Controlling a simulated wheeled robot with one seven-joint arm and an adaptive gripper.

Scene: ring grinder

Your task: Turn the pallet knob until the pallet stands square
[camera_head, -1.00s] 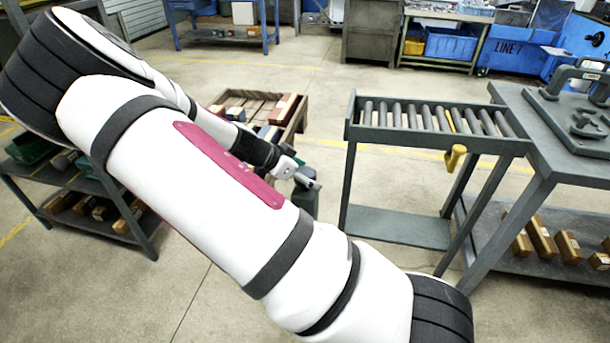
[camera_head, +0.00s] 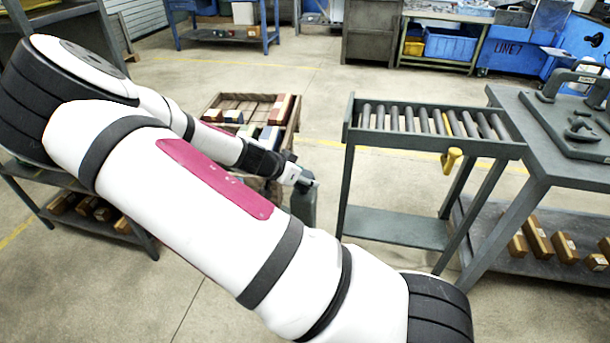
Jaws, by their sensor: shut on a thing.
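The wooden pallet (camera_head: 236,104) stands behind my arm, left of centre, with red, blue, white and yellow boxes on it. It looks turned slightly, and my arm hides its near left part. My gripper (camera_head: 307,182) is at the pallet's near right corner, above a dark grey post (camera_head: 303,211). It is shut on the pallet knob at the top of this post. The fingers cover the knob, so its shape and angle cannot be made out.
A roller conveyor (camera_head: 360,137) with a yellow handle (camera_head: 451,160) stands to the right, beside a grey workbench (camera_head: 511,100). A shelf (camera_head: 20,170) with boxes is at the left, partly behind my arm. Open floor lies between post and conveyor.

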